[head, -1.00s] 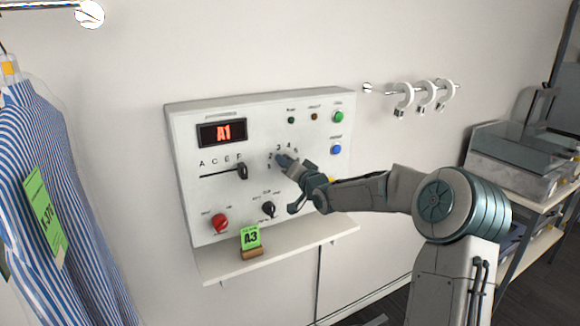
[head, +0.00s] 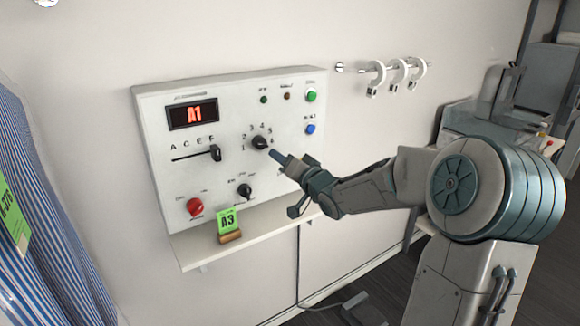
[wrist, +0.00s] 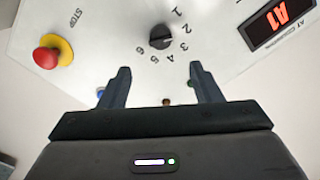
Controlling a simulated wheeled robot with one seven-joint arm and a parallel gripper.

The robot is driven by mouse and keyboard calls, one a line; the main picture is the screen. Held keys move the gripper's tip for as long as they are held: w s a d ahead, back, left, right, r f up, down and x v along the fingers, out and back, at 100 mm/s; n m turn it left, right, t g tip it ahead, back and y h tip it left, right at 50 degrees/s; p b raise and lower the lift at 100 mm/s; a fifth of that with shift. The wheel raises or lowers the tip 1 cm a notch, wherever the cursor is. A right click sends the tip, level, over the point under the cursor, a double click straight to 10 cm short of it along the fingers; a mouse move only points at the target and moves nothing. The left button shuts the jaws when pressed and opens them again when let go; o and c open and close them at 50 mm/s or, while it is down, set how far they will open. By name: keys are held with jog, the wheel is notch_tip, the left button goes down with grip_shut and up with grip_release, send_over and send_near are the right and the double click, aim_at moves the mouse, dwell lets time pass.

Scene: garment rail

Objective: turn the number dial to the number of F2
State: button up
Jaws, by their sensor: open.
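The number dial (head: 260,143) is a black round knob on the white control panel, with numbers around it. It also shows in the wrist view (wrist: 160,37), just beyond my fingertips, with the numbers 1 to 6 beside it. Its pointer is too small to read surely. The red display (head: 194,114) reads A1. My gripper (head: 281,160) is to the lower right of the dial, apart from it and pointing at the panel. In the wrist view my gripper (wrist: 158,74) has its two fingers wide apart with nothing between them.
A slider knob (head: 215,153) sits at the right end of its slot. A green A3 card (head: 228,220) stands on the shelf (head: 190,258). Striped shirts (head: 50,230) hang at left.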

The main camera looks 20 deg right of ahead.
jog(key=shift+v, duration=0.9)
jog(key=s+a+f+n+g+h, duration=0.1)
jog(key=s+f+n+g+h, duration=0.1)
jog(key=s+f+g+h, duration=0.6)
jog(key=s+a+f+n+g+y, duration=0.1)
jog(key=s+g, duration=0.2)
jog(key=s, duration=1)
jog(key=s+a+f+n+g+y, duration=0.1)
jog(key=s+a+g, duration=0.1)
jog(key=s, duration=1.2)
jog(key=shift+a+f+n+g, duration=0.2)
jog(key=shift+n+g, duration=0.1)
jog(key=shift+g, duration=0.3)
